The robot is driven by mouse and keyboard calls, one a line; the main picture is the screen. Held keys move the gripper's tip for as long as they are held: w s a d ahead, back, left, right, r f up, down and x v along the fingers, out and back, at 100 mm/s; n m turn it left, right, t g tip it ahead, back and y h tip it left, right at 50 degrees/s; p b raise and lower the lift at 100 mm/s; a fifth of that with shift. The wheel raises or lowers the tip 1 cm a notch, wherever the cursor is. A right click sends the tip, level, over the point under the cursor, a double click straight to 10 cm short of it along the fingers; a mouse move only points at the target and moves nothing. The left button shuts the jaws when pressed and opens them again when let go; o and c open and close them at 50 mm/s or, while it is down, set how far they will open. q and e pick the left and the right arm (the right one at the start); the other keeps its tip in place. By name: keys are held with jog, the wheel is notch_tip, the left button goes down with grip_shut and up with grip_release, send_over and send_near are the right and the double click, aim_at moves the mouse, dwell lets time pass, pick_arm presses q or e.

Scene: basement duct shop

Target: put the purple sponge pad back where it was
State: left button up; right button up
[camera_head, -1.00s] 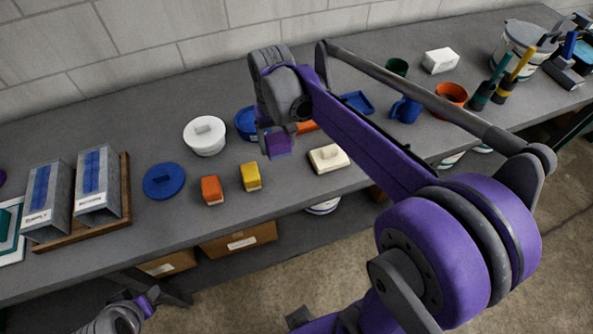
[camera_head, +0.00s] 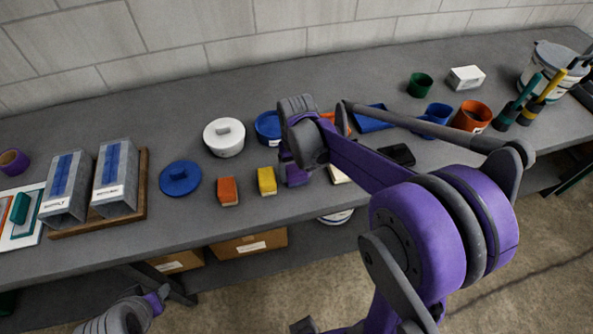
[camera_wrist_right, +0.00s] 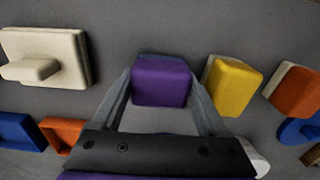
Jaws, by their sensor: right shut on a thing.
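The purple sponge pad (camera_head: 297,175) is in my right gripper (camera_head: 296,168), low over the bench, just right of the yellow sponge pad (camera_head: 266,181). In the right wrist view the purple sponge pad (camera_wrist_right: 161,80) sits between the two fingers of my right gripper (camera_wrist_right: 160,85). The yellow sponge pad (camera_wrist_right: 232,86) stands close beside one finger. I cannot tell whether the purple pad touches the bench. The orange sponge pad (camera_head: 228,191) stands beyond the yellow one. My left gripper (camera_head: 155,299) is low at the bottom left, away from the bench; its jaw state is unclear.
A cream block with a handle (camera_wrist_right: 45,58) lies on the other side of the purple pad, with a gap. The bench's front edge is close.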

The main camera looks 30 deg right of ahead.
aim_at(296, 168)
jog(key=shift+f, duration=0.25)
jog(key=o, duration=1.5)
jog(key=shift+r, duration=0.55)
notch_tip(296, 168, up, 11)
jog(key=p, duration=0.1)
jog(key=s+a+f+n+t, duration=0.1)
jog(key=s+a+f+t, duration=0.1)
jog(key=s, duration=0.2)
jog(key=s+a+f+t, duration=0.2)
jog(key=s, duration=0.3)
jog(key=s+a+f+n+t, duration=0.1)
jog(key=s+a+f, duration=0.1)
jog(key=s, duration=0.3)
jog(key=shift+a+f+n+t, duration=0.3)
jog(key=shift+a+f+t, duration=0.1)
jog(key=shift+f, duration=0.1)
